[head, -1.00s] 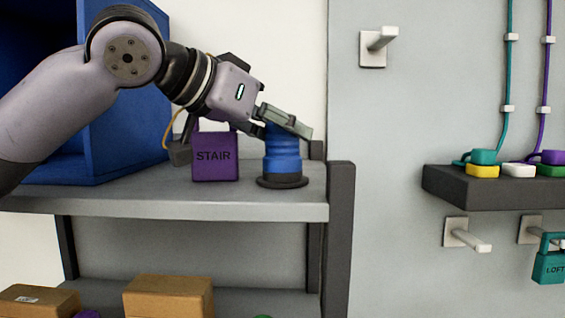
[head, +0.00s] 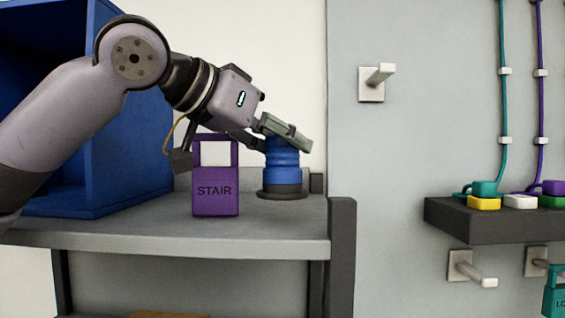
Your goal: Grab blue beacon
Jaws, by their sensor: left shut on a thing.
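The blue beacon (head: 282,172) is a ribbed blue cylinder with a dark round base, upright over the right end of the shelf (head: 180,236). My left gripper (head: 278,138) reaches it from the upper left and is shut on its top. One grey finger lies across the top; the other is at its left side and partly hidden. I cannot tell for sure whether its base touches the shelf. My right gripper is out of view.
A purple padlock marked STAIR (head: 215,198) stands left of the beacon. A blue open box (head: 125,130) is farther left. A dark post (head: 341,250) bounds the shelf's right end. On the right wall are pegs (head: 376,76) and a dark ledge (head: 490,222) with coloured pieces.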

